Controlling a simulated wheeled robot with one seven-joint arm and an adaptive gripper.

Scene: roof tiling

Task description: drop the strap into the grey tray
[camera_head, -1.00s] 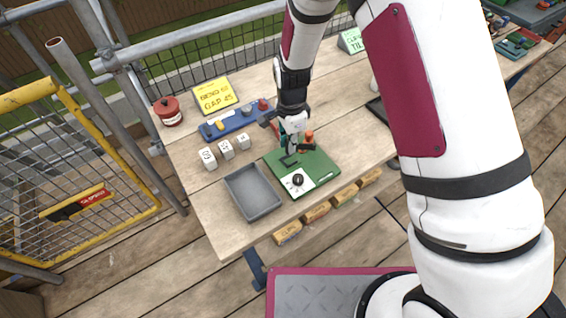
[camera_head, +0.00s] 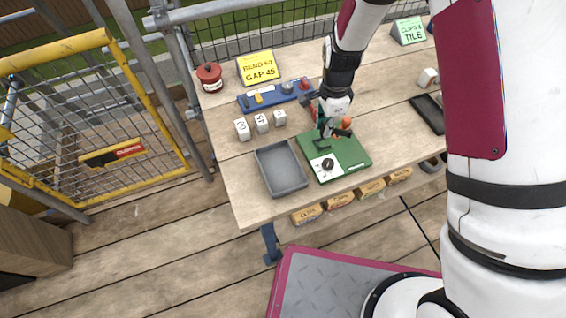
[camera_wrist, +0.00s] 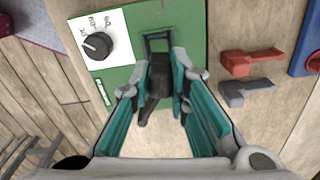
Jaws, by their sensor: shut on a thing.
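My gripper (camera_head: 332,130) is over the back part of the green board (camera_head: 348,157). In the wrist view, its teal-padded fingers (camera_wrist: 160,82) are closed on a dark, bent strip, which looks like the strap (camera_wrist: 145,108). The fingers hide part of it. The strip is in front of the green board (camera_wrist: 165,18), near a black frame on it; I cannot tell whether it touches. The grey tray (camera_head: 283,171) lies left of the board, near the table's front edge. It looks empty, and my gripper is to its right and behind it.
The board has a black dial (camera_wrist: 97,45). Red (camera_wrist: 250,62) and grey (camera_wrist: 245,92) brackets lie beside it. White blocks (camera_head: 261,122), a blue rack (camera_head: 272,95), a red pot (camera_head: 209,77) and a yellow sign (camera_head: 258,67) stand behind the tray. A black tray (camera_head: 430,113) lies right.

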